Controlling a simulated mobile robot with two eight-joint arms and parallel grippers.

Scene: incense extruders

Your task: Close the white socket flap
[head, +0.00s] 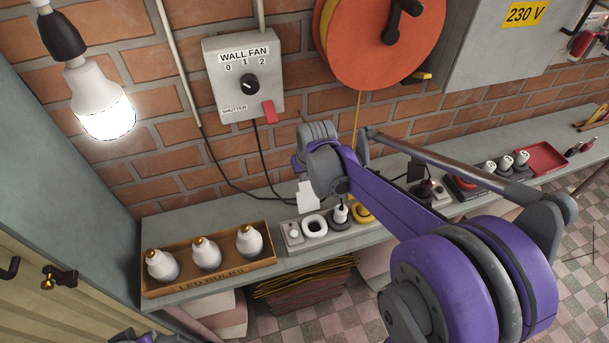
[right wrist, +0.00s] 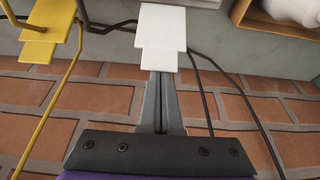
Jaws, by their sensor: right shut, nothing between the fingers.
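The white flap (head: 308,196) stands raised behind the white ring-shaped socket (head: 315,226) on the grey socket strip (head: 291,240). In the right wrist view the white flap (right wrist: 161,26) shows as a plate with a smaller tab at its lower edge. My right gripper (right wrist: 161,78) is shut and empty, with its fingertips at the tab; the tab hides the very tips, so I cannot tell whether they touch. In the head view my right wrist is just above and behind the flap, and its fingers are hidden.
A yellow socket (head: 362,212) sits right of the white one, with a plug between them. Its raised yellow flap (right wrist: 47,28) shows in the right wrist view. A bulb tray (head: 208,282) stands left of the strip. Dark cables run along the brick wall behind.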

